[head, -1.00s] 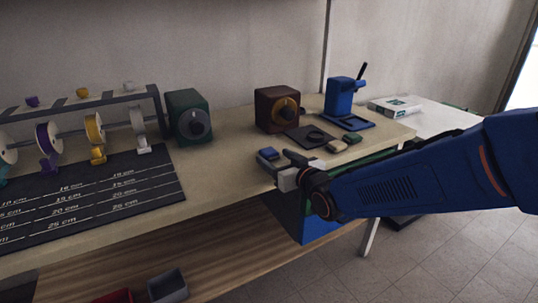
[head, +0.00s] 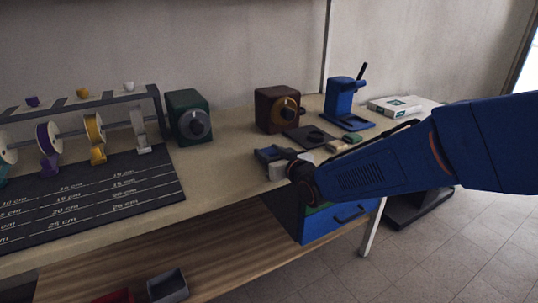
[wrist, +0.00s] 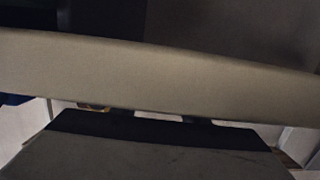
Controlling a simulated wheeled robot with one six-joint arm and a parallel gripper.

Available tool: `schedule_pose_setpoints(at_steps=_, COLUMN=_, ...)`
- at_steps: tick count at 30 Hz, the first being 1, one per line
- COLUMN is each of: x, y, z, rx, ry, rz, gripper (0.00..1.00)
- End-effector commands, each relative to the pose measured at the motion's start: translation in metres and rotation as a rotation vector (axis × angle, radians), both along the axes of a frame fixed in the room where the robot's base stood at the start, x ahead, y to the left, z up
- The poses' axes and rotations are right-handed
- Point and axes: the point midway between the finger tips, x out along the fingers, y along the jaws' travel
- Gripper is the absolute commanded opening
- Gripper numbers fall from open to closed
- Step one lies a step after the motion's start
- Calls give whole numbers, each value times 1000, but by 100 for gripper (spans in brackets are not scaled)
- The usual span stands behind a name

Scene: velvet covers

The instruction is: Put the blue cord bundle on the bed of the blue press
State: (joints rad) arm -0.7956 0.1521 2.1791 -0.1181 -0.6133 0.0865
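The blue cord bundle (head: 266,154) is a small dark blue block near the front edge of the workbench. In the head view my gripper (head: 271,157) is right at it, with dark fingers overlapping it. I cannot tell whether they are shut on it. The blue press (head: 340,97) stands at the back right of the bench, with its black lever up. Its flat blue bed (head: 357,123) is in front of it and looks empty. In the wrist view a wide beige band crosses the frame, and the bundle cannot be made out.
A tan bundle (head: 335,146) and an olive one (head: 352,138) lie to the right of my gripper. A dark plate (head: 311,136) and a brown box with an orange knob (head: 277,108) are behind. A blue drawer (head: 335,222) is below the bench. Spools stand at left.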

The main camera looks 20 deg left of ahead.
Motion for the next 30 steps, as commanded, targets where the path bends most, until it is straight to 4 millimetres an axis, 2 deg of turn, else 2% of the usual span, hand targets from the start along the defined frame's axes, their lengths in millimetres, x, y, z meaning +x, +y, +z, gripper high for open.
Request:
schedule_pose_setpoints(at_steps=2, x=0, y=0, z=0, rx=0, ry=0, rz=0, gripper=19)
schedule_pose_setpoints(at_steps=3, x=0, y=0, z=0, rx=0, ry=0, rz=0, gripper=16)
schedule_pose_setpoints(at_steps=11, x=0, y=0, z=4, rx=2, ry=-1, rz=0, gripper=15)
schedule_pose_setpoints(at_steps=17, x=0, y=0, z=30, rx=3, ry=-3, rz=0, gripper=15)
schedule_pose_setpoints(at_steps=24, x=0, y=0, z=74, rx=3, ry=-3, rz=0, gripper=15)
schedule_pose_setpoints(at_steps=30, x=0, y=0, z=95, rx=2, ry=-1, rz=0, gripper=15)
